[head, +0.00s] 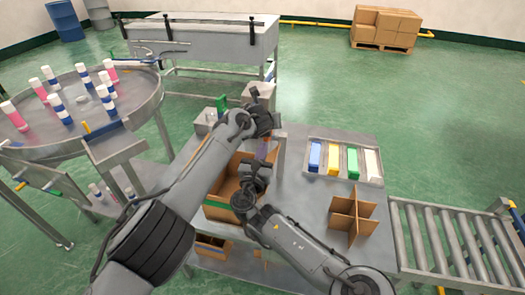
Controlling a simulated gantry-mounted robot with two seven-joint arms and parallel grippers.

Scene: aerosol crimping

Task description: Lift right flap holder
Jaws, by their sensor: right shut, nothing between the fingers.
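An open cardboard box (222,200) stands on the grey workbench, with a green strip along its front edge. My right gripper (250,180) is over the box's right part, pointing away from me, shut and empty. My left arm reaches across from the left, and its wrist end (264,122) is above the box's far side. The left fingers are too small and covered to judge. I cannot clearly make out the right flap holder; the arms cover much of the box's right and far edges.
A tray (318,178) with blue, yellow, green and white blocks lies on the workbench at right. A cardboard divider (350,216) stands in front of it. A roller conveyor (455,240) adjoins at right. A round table (150,100) with several cans is at left.

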